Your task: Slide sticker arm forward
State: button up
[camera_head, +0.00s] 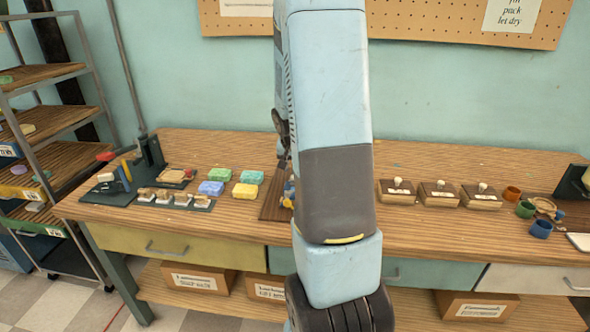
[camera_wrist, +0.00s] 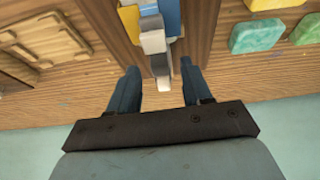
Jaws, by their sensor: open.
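In the wrist view a device with yellow, blue and grey-white parts stands on a dark brown board (camera_wrist: 201,22). Its grey-white piece (camera_wrist: 154,44), which looks like the sticker arm, points toward the wall. My gripper (camera_wrist: 158,68) is open, with one blue-grey finger on each side of that piece's tip. The piece lies between the fingers with gaps on both sides; I cannot tell whether its depth matches theirs. In the head view my arm hides most of the device; only a blue and yellow bit (camera_head: 289,190) shows beside it.
Green and yellow soap bars (camera_head: 246,191) lie left of the device on the wooden bench (camera_head: 430,240). Wooden boxes with white knobs (camera_head: 438,194) stand to the right, with small cups (camera_head: 541,229) beyond. A dark green press (camera_head: 148,157) stands at the left end. The wall is close behind.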

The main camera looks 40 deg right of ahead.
jog(key=v, duration=1.1)
jog(key=shift+a+r, duration=0.2)
jog(key=shift+r, duration=0.05)
jog(key=shift+s, duration=0.1)
jog(key=s+a+r+n+t+y, duration=0.1)
jog(key=s+a+r+n, duration=0.3)
jog(key=s+a, duration=0.5)
jog(key=s+a+r+n+t+y, duration=0.1)
jog(key=s+a+r+n, duration=0.3)
jog(key=s+a+r, duration=0.4)
jog(key=s+a+y, duration=0.1)
jog(key=s+a, duration=0.1)
jog(key=a, duration=0.3)
jog(key=shift+s+r+n, duration=0.2)
jog(key=shift+r+n, duration=0.1)
